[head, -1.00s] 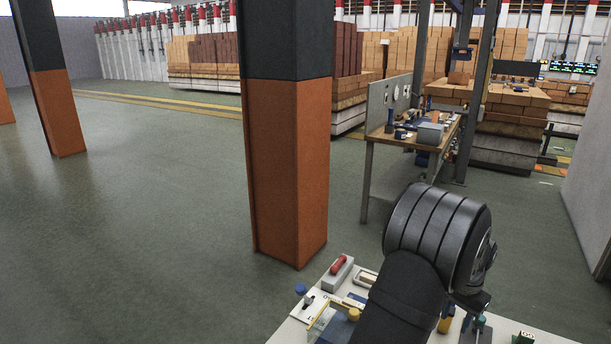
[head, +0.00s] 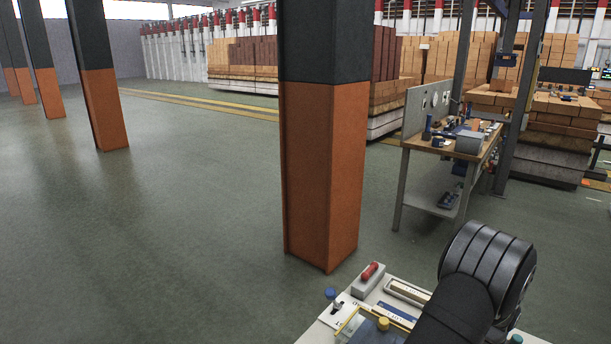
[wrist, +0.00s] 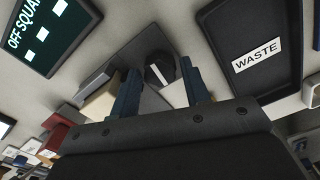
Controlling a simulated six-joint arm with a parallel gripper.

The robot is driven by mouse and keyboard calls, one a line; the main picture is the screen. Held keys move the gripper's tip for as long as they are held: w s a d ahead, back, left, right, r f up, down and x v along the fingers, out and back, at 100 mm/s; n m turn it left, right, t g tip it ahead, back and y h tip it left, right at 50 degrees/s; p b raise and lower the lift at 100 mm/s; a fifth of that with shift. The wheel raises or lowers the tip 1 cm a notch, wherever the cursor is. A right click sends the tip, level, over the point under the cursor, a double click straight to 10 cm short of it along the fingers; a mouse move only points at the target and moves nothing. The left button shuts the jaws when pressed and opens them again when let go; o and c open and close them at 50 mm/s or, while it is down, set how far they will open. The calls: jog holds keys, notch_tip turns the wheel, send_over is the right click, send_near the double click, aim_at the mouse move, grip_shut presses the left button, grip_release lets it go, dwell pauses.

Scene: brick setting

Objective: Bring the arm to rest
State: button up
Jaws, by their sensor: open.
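My gripper (wrist: 160,88) shows in the wrist view as two blue fingers, set apart with nothing held between them. It is above a pale worktop (wrist: 135,22). Beyond and between the fingers is a grey plate with a black round part (wrist: 160,70) bearing a white line. A beige block (wrist: 100,101) shows beside the left finger. In the head view my arm is at the lower right, over the worktop (head: 318,334), and hides part of it. My gripper's fingers are out of sight there.
A dark tray marked WASTE (wrist: 275,78) and a green OFF SQUARE panel (wrist: 60,45) flank the fingers. An orange and black column (head: 322,170) stands just beyond. A workbench (head: 450,150) stands farther back; open floor lies left.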

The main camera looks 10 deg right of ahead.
notch_tip(320, 180, up, 17)
notch_tip(320, 180, down, 18)
jog(key=shift+r, duration=0.25)
jog(key=shift+r+n, duration=0.2)
jog(key=shift+n, duration=0.2)
jog(key=n, duration=1.1)
jog(key=shift+r, duration=1.4)
